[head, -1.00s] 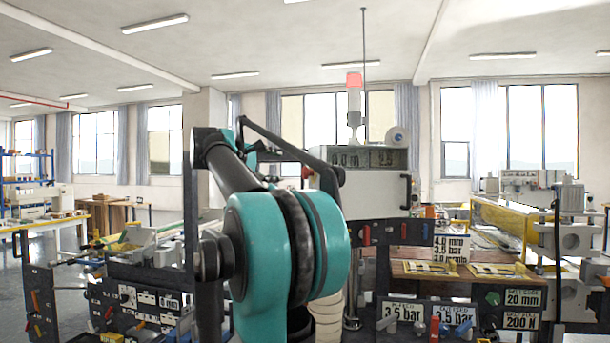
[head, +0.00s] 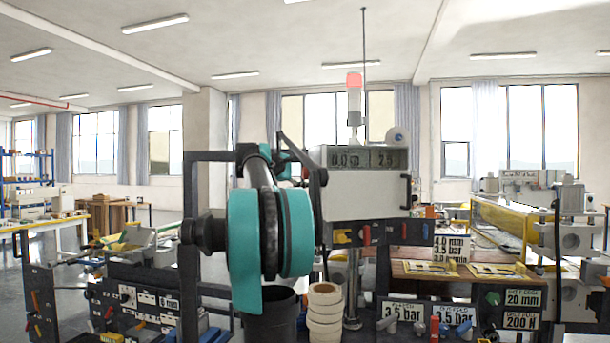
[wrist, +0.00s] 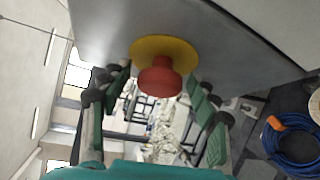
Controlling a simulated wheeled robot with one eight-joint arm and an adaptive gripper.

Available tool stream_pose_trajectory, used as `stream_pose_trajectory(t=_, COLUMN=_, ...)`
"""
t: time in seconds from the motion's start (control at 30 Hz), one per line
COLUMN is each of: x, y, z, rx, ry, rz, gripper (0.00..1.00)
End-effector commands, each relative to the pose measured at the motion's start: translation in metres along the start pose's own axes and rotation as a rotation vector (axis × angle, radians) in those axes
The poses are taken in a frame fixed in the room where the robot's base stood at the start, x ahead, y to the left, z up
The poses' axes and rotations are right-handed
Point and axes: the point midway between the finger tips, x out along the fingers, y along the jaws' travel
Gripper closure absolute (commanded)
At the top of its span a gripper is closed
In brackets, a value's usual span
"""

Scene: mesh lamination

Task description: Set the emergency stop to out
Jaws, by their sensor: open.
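The emergency stop is a red mushroom button (wrist: 160,78) on a round yellow plate (wrist: 150,50), fixed to a grey panel face. In the wrist view it is at the upper middle, and the red head stands off the plate. My gripper (wrist: 158,88) is open, with one dark green pad to the left of the button and one to the right. Gaps show between the pads and the red head, and nothing is held.
A signal tower (head: 354,100) with a red top rises above the control box. A switch panel (head: 385,232) lies below it. Stacked cream rolls (head: 325,310) stand beneath my arm. A blue cable coil (wrist: 290,140) is at the wrist view's right.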

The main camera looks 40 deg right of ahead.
Motion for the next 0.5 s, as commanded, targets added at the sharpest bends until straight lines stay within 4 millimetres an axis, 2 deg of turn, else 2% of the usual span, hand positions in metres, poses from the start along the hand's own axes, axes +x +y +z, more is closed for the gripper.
stream_pose_trajectory(t=0.23, x=0.0006, y=-0.0001, z=-0.0001, rx=0.000, ry=0.000, rz=0.000, gripper=0.39)
stream_pose_trajectory(t=0.5, x=0.0004, y=-0.0001, z=-0.0001, rx=0.000, ry=0.000, rz=0.000, gripper=0.73)
